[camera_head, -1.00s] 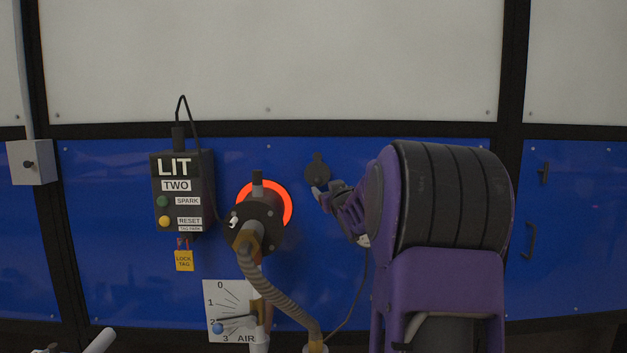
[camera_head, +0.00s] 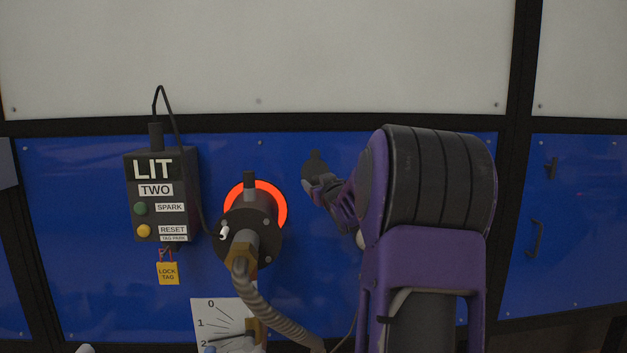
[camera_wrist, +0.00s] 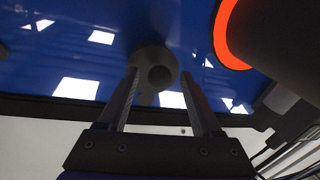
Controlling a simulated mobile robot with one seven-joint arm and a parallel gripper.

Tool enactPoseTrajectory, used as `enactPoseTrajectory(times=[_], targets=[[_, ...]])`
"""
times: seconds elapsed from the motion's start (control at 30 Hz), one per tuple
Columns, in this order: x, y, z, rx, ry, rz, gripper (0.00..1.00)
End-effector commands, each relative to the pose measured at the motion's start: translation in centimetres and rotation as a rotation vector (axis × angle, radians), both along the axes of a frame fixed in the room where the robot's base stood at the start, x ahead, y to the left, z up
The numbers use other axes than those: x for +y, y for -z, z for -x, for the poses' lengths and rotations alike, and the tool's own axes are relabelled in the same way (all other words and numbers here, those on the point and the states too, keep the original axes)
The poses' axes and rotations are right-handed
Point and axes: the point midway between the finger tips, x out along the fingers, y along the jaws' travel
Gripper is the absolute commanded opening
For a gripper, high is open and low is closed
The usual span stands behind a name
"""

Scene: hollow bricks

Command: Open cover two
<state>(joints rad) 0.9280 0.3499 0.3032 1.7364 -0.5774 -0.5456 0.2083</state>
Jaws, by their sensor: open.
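A small dark round cover (camera_head: 315,162) with a tab on top is on the blue panel, to the right of the glowing orange ring. It looks closed against the panel. The box to the left reads TWO; the cover itself shows no readable label. My gripper (camera_head: 319,186) is just in front of the cover and hides its lower part. In the wrist view, my gripper (camera_wrist: 158,82) is open, with one finger on each side of the cover's round knob (camera_wrist: 159,76). I cannot tell whether the fingers touch it.
A dark burner fitting (camera_head: 248,230) with a ribbed hose stands in the orange ring (camera_head: 283,207), left of my gripper. A control box (camera_head: 160,195) marked LIT TWO hangs further left, with a yellow lock tag (camera_head: 168,273). An air dial (camera_head: 215,318) is below.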

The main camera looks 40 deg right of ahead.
Motion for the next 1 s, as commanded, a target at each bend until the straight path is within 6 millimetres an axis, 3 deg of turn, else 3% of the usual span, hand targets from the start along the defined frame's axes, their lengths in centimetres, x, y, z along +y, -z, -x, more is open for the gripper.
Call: enactPoseTrajectory(times=[0.27,0.67,1.0], targets=[[-0.04,0.03,0.04,0.0,0.0,0.0,0.66],[-0.04,0.01,0.04,0.0,0.0,0.0,0.0],[-0.04,-0.01,0.03,0.0,0.0,0.0,0.0]])
